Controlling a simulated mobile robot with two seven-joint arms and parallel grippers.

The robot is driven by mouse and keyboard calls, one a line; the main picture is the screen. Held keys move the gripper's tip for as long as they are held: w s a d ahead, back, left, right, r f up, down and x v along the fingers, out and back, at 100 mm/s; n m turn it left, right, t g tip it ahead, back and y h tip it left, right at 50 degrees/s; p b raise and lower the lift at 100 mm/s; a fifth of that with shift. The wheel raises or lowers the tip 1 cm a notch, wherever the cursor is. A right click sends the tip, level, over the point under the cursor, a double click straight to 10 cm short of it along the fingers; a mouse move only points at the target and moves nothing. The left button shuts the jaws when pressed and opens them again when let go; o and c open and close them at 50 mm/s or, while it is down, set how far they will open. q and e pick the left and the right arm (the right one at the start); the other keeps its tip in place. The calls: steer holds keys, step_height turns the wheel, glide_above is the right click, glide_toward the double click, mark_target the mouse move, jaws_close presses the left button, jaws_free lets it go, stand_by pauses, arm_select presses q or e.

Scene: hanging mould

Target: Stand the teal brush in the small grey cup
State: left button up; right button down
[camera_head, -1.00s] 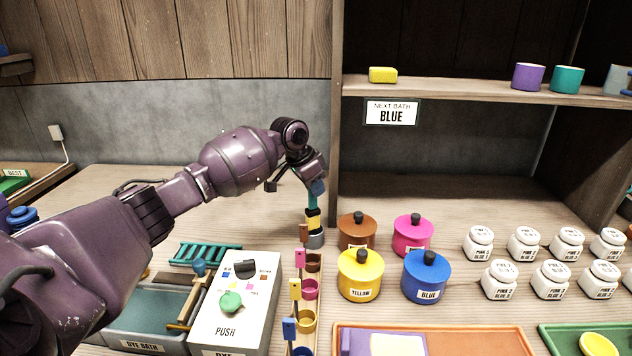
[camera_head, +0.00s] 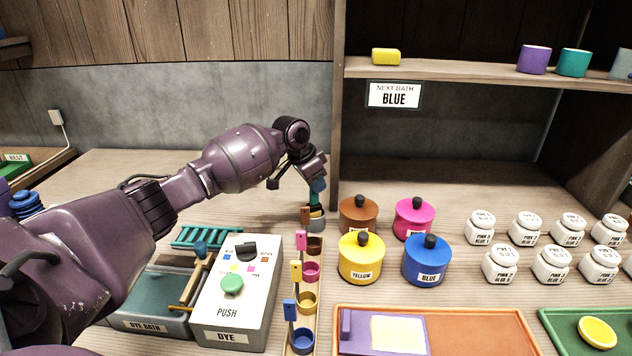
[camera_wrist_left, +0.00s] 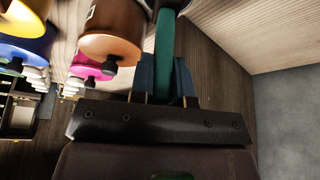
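The teal brush (camera_head: 314,199) is upright below my left gripper (camera_head: 318,185), which is shut on its handle. In the left wrist view the teal handle (camera_wrist_left: 164,45) runs between the two blue fingers (camera_wrist_left: 163,80). The small grey cup (camera_head: 317,223) stands on the bench directly under the brush. The brush's lower end appears to be inside the cup; a little yellow shows at the rim, and the tip is hidden. A brown tag partly covers the cup's left side. My right gripper is not in view.
Brown (camera_head: 358,215), pink (camera_head: 413,219), yellow (camera_head: 361,261) and blue lidded pots stand close to the right. A rack of small coloured cups (camera_head: 307,302) lies in front. The dye box (camera_head: 236,305) is at front left. The shelf's upright post (camera_head: 337,130) rises just behind.

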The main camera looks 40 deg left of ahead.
arm_select(q)
steer(key=o, duration=0.5)
steer(key=shift+r, duration=0.1)
steer(key=shift+s+r, duration=0.1)
steer(key=shift+r, duration=0.2)
steer(key=p+v, duration=0.2)
steer(key=v, duration=0.8)
steer(key=shift+s, duration=0.1)
